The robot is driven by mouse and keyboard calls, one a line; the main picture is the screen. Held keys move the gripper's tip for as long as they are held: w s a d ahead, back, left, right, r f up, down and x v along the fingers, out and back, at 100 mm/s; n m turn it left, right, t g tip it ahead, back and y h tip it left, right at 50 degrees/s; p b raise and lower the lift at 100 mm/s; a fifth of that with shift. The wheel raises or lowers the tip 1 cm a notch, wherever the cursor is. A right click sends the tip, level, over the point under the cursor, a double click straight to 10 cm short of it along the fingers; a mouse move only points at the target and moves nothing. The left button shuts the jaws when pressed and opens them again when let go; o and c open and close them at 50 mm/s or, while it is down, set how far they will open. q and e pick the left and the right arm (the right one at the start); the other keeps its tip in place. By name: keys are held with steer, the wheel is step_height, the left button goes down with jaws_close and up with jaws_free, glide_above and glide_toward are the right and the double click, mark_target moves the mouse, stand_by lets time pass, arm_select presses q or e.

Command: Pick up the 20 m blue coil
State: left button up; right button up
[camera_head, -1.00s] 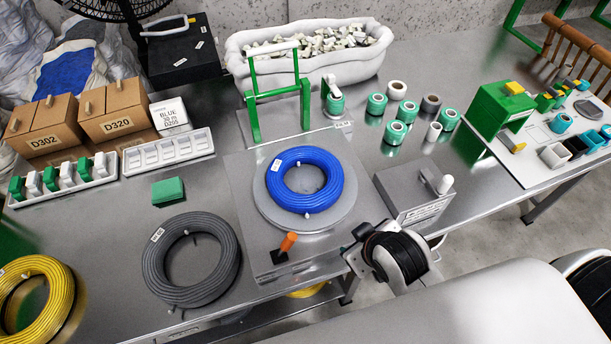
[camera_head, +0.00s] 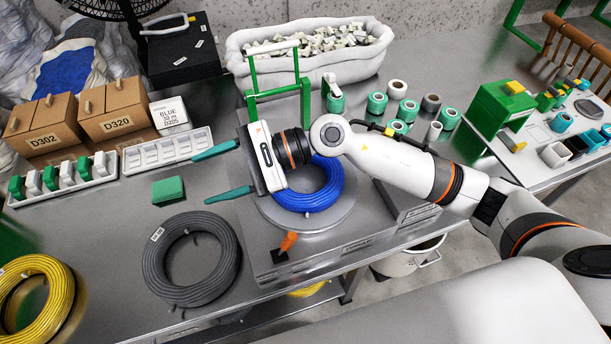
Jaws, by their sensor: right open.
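The blue coil (camera_head: 325,190) lies flat on a round grey turntable plate (camera_head: 335,220) at the middle of the bench. My right arm comes in from the right and crosses over the coil, hiding its upper left part. My right gripper (camera_head: 222,171) is open, with its two teal fingers spread and pointing left. It is left of the coil, above the bench, with nothing between the fingers. My left gripper is not in view.
A grey coil (camera_head: 192,260) and a yellow coil (camera_head: 38,300) lie to the left. An orange-handled lever (camera_head: 288,242) stands at the front of the plate. A green frame (camera_head: 278,88) rises behind it. A green block (camera_head: 168,190) and white trays (camera_head: 168,152) are at left.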

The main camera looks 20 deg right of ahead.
steer(key=w+d+f+n+g+h, duration=0.1)
steer(key=w+d+f+n+h, duration=0.1)
steer(key=d+f+n+h, duration=0.25)
steer(key=n+h, duration=0.5)
steer(key=h, duration=0.7)
glide_above(336, 171)
step_height(336, 171, down, 5)
steer(key=shift+y, duration=0.25)
steer(key=f, duration=0.2)
steer(key=f+p, duration=0.1)
steer(key=f, duration=0.2)
steer(key=shift+s+d+f+p, duration=0.3)
steer(key=f, duration=0.1)
steer(key=f+p, duration=0.1)
steer(key=f, duration=0.2)
steer(key=shift+w+a+f+p, duration=0.2)
steer(key=shift+a+f+p, duration=0.15)
steer(key=shift+a+f, duration=0.05)
steer(key=shift+f, duration=0.35)
steer(key=shift+c, duration=0.6)
steer(key=shift+w+r, duration=0.1)
jaws_close()
